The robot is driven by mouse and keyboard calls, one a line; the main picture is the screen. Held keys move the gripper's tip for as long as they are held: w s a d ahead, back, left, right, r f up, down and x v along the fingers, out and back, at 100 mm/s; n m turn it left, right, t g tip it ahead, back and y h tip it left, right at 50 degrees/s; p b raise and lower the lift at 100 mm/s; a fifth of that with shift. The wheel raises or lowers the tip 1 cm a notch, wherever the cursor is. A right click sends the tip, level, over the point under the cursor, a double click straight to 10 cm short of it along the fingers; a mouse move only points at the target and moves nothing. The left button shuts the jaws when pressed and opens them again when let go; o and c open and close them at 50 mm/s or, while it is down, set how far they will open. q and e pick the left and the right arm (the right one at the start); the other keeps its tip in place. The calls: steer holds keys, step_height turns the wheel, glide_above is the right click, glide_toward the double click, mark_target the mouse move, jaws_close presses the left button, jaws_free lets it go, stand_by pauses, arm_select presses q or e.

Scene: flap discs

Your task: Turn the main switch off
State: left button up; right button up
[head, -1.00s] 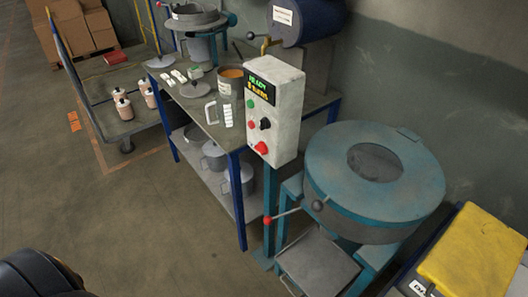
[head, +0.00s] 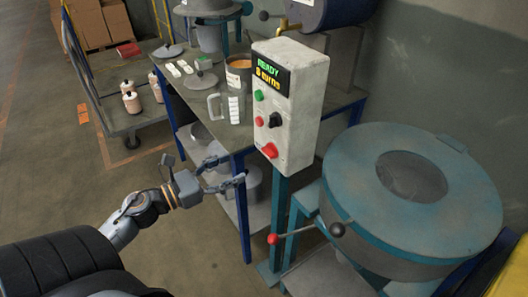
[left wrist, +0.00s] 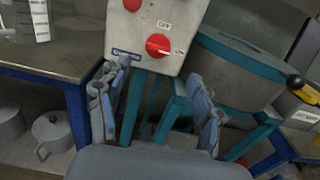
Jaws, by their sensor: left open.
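The grey control box (head: 294,130) stands on a teal post, with a lit display reading "READY". The red main switch (head: 270,151) is the lowest knob on its front. In the left wrist view the main switch (left wrist: 158,45) has a label above it that seems to read "OFF" and one at its right that seems to read "ON"; its pale mark points right, toward the latter. My left gripper (head: 236,169) is open and empty, left of and slightly below the switch, apart from it. In the left wrist view its fingers (left wrist: 157,112) are spread below the switch. My right gripper is out of view.
A round teal machine (head: 412,195) with a red-knobbed lever (head: 273,239) stands right of the box. The workbench (head: 190,107) behind holds a jug (head: 227,106), a tin and lids. Pots sit on its lower shelf. A cart with bottles (head: 131,101) is at the left.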

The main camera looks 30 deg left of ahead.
mark_target(265, 152)
arm_select(q)
steer(key=p+x, duration=0.2)
steer(key=x, duration=0.8)
steer(key=shift+w, duration=0.25)
steer(key=shift+f, duration=0.1)
steer(key=c, duration=1.1)
steer(key=shift+c, duration=0.2)
